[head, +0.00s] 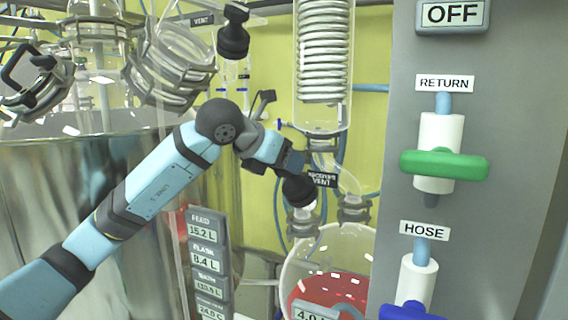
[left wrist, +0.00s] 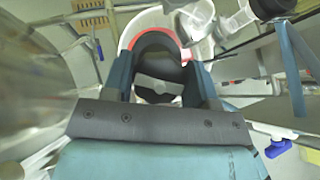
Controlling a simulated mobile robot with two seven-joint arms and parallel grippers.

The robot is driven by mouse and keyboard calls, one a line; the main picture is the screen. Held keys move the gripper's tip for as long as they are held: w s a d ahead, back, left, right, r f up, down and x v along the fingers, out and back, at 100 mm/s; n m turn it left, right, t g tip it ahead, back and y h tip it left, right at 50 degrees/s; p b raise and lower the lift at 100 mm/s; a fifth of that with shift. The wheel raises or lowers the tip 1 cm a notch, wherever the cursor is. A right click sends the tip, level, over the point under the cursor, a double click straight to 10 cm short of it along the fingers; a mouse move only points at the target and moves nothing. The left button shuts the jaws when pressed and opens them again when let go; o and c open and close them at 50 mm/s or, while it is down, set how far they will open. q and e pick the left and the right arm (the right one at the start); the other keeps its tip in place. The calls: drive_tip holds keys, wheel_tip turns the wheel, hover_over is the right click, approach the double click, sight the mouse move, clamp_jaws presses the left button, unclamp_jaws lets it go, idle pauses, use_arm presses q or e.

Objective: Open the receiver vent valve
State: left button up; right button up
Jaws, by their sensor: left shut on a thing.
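The black round knob (head: 299,191) sits on a glass neck above the receiver flask (head: 290,262), which holds red liquid. A dark label (head: 323,180) beside the knob appears upside down; its words look like "receiver vent". My left gripper (head: 290,174) reaches in from the left and is shut on this knob. In the left wrist view the knob (left wrist: 158,80) fills the space between the two fingers, with a pale bar across its lower part. The fingers hide part of the knob in the head view. My right gripper is not in view.
Another black knob (head: 233,35) hangs at the top by a "VENT" label (head: 203,20). A coil condenser (head: 323,55) stands above the receiver. A grey panel (head: 520,120) on the right carries a green RETURN handle (head: 445,165) and a blue HOSE handle (head: 410,312). A large metal vessel (head: 40,200) stands left.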

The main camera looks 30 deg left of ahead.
use_arm(q)
drive_tip(key=o, duration=0.9)
drive_tip(key=v, duration=1.4)
drive_tip(key=shift+w+a, duration=0.1)
